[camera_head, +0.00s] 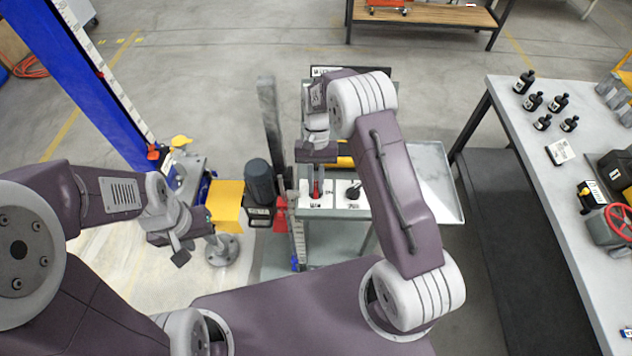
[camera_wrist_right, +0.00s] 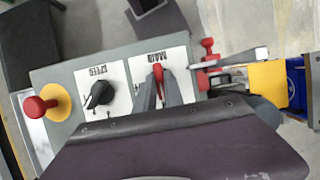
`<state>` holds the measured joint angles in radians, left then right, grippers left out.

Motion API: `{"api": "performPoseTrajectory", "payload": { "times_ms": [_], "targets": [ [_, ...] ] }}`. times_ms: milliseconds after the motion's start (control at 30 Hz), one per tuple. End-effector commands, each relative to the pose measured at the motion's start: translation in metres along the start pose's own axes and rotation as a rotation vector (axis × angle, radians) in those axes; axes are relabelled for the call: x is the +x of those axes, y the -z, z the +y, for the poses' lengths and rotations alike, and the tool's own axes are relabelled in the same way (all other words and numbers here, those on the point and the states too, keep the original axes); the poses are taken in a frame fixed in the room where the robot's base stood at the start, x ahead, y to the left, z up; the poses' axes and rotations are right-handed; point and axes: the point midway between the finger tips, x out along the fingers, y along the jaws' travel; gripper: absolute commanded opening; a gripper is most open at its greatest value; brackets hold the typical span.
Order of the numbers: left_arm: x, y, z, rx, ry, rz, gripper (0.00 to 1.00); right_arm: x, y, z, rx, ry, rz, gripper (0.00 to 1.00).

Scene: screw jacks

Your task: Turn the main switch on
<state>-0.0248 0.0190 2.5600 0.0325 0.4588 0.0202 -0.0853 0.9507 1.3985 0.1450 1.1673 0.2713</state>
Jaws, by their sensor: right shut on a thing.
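The main switch has a red lever (camera_head: 316,186) on a white plate marked MAIN on a grey control box. It also shows in the right wrist view (camera_wrist_right: 158,74), upside down with its plate. My right gripper (camera_wrist_right: 164,92) is over this plate, its two grey fingers shut on the red lever. In the head view its wrist hides part of the box. My left gripper (camera_head: 198,248) hangs at the left, away from the box, its dark fingertips apart and nothing seen between them.
A black SPEED knob (camera_wrist_right: 100,94) sits beside the main switch, and a red mushroom button (camera_wrist_right: 36,107) is on a yellow base. A blue column (camera_head: 85,85) and a dark motor (camera_head: 260,182) stand left. A workbench (camera_head: 545,185) with black bottles is at right.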

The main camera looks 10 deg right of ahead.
Motion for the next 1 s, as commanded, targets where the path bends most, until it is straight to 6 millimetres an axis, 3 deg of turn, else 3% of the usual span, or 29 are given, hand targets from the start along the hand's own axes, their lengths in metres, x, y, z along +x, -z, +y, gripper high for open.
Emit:
{"api": "performPoseTrajectory", "payload": {
  "times_ms": [367,400,467,767,867,1000],
  "targets": [
    [-0.001,0.000,0.000,0.000,0.000,0.000,0.36,-0.003,0.001,0.000,-0.006,0.000,0.008,0.00],
    [-0.001,0.000,0.000,0.000,0.000,0.000,0.36,-0.003,0.001,0.000,-0.006,0.000,0.008,0.24],
    [-0.001,0.000,0.000,0.000,0.000,0.000,0.36,-0.002,0.001,0.000,-0.005,0.000,0.007,0.35],
    [0.001,0.000,0.000,0.000,0.000,0.000,0.36,-0.002,0.001,0.000,-0.004,-0.001,0.003,0.35],
    [0.006,-0.001,0.000,0.000,0.000,0.000,0.36,-0.013,0.002,-0.001,-0.004,0.001,0.006,0.35],
    [0.015,-0.002,0.000,0.000,0.000,0.000,0.36,-0.045,0.003,-0.001,-0.004,0.001,0.009,0.35]
  ]
}}
